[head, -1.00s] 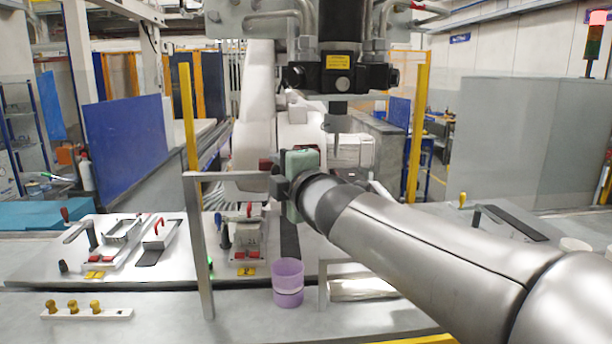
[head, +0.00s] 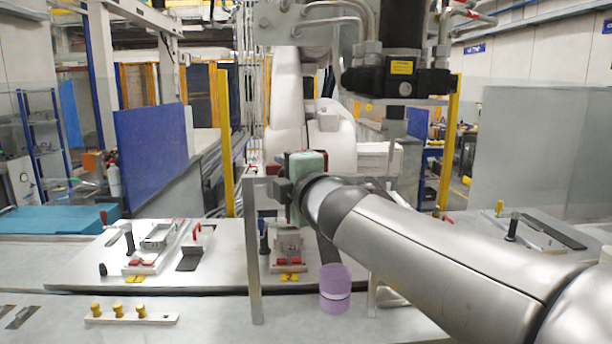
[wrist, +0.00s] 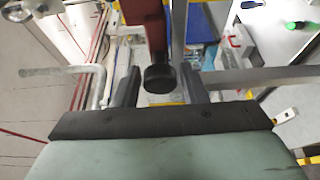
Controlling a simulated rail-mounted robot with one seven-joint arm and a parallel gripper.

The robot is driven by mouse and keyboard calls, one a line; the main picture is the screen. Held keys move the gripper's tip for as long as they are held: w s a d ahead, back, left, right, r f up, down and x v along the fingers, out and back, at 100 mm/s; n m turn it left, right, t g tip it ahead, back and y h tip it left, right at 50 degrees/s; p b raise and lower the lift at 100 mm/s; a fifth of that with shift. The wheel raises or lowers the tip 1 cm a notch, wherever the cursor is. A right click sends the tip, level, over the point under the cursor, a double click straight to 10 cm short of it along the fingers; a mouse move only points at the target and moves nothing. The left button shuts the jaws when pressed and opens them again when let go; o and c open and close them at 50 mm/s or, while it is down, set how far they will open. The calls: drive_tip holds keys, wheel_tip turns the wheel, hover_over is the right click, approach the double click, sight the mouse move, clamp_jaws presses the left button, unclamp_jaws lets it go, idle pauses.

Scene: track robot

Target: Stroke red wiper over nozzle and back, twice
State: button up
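My gripper (head: 276,188) is at the end of my arm, beside the upper end of a grey upright post (head: 254,260). In the wrist view its two dark fingers (wrist: 160,88) stand apart. A dark red bar (wrist: 154,30) with a round black end (wrist: 159,78) reaches in between them, with slivers of gap on both sides. This may be the red wiper; I cannot tell for sure. A bit of red (head: 274,168) also shows by the gripper in the head view. I cannot make out the nozzle with certainty.
A purple cup (head: 335,288) stands right of the post. Fixtures with red-handled clamps (head: 197,232) sit on the white table at left. A strip with yellow knobs (head: 130,318) lies in front. A large black and metal head (head: 400,75) hangs overhead.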

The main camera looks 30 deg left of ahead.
drive_tip(key=shift+o, duration=0.5)
drive_tip(key=shift+s+d, duration=0.15)
drive_tip(key=shift+d, duration=0.1)
drive_tip(key=p+v, duration=0.1)
drive_tip(key=v, duration=1.6)
drive_tip(key=shift+a, duration=0.1)
